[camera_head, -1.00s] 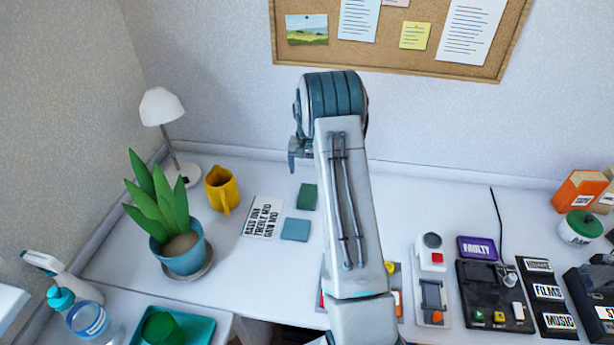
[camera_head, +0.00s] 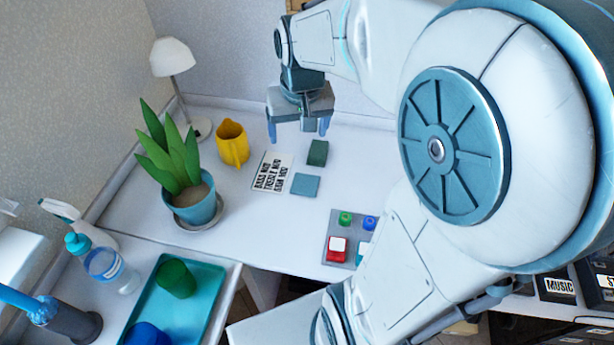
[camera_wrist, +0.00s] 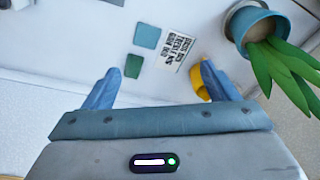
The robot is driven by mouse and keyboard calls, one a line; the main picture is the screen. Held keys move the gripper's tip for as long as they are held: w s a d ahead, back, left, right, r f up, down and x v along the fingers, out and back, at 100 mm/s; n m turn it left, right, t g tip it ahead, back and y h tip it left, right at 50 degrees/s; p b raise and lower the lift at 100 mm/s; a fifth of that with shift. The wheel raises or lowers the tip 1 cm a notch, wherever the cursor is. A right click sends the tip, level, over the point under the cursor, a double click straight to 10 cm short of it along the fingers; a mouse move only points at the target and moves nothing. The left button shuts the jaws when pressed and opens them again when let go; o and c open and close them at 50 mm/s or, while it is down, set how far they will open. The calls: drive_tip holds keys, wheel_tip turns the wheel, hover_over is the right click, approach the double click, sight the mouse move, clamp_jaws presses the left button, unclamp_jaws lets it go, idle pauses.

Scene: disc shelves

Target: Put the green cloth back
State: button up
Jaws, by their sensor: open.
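The green cloth (camera_head: 318,152) is a small dark green folded square lying on the white desk, just behind the teal-blue square cloth (camera_head: 305,184). In the wrist view the green cloth (camera_wrist: 133,66) shows between my fingers, closer to the left one, and the blue cloth (camera_wrist: 147,36) lies beyond it. My gripper (camera_head: 299,132) points down above the desk, to the left of and behind the green cloth in the head view. Its fingers (camera_wrist: 160,72) are spread wide with nothing between them. It appears apart from the cloth.
A printed card (camera_head: 272,172), yellow mug (camera_head: 232,144), potted plant (camera_head: 190,205) and white lamp (camera_head: 172,60) stand left of the cloths. A teal tray (camera_head: 205,300) with a green cup (camera_head: 176,279) is at front left. A button panel (camera_head: 338,255) lies in front. My arm hides much of the right side.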

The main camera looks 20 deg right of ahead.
drive_tip(key=s+a+n+t, duration=0.1)
drive_tip(key=s+a+n, duration=0.1)
drive_tip(key=s, duration=1)
drive_tip(key=shift+a+f, duration=0.35)
drive_tip(key=shift+a, duration=0.2)
